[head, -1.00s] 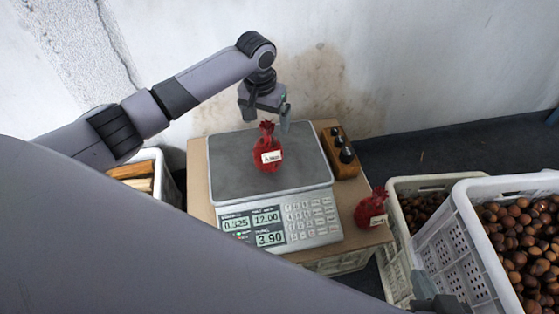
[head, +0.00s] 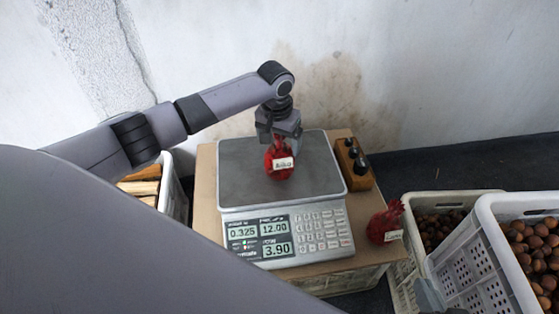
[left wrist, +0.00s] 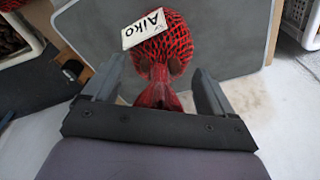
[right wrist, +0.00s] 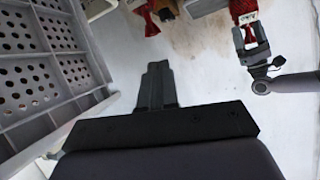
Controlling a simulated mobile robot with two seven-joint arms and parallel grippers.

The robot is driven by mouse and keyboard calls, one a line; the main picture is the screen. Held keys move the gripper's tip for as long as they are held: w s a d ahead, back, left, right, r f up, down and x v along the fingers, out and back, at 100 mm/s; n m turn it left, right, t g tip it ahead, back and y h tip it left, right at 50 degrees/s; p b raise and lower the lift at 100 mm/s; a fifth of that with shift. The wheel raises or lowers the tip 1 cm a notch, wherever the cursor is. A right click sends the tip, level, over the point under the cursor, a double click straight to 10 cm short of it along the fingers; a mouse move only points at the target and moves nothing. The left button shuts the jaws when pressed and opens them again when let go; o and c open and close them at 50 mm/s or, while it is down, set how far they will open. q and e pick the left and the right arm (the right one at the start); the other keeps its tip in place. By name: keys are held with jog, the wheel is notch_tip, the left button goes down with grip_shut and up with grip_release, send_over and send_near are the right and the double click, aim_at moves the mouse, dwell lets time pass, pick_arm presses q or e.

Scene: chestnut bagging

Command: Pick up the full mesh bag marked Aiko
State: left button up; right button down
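The full red mesh bag marked Aiko (head: 279,168) stands on the scale's grey plate (head: 240,185). In the left wrist view the bag (left wrist: 172,45) shows its white label with the name Aiko. My left gripper (head: 281,138) is above the bag, at its gathered neck. In the left wrist view the gripper (left wrist: 157,92) is open, one finger on each side of the neck, with gaps showing. My right gripper (right wrist: 157,75) is away from the bag, its fingers together and empty. Its tip shows at the lower right of the head view (head: 430,296).
A second red mesh bag (head: 383,226), its label too small to read surely, stands at the table's right corner. A wooden block with dark knobs (head: 354,168) is right of the scale. Crates of chestnuts (head: 482,240) stand at right; a crate with wooden pieces (head: 170,190) is at left.

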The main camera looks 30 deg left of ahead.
pick_arm(q)
grip_shut()
jog(key=shift+r, duration=0.15)
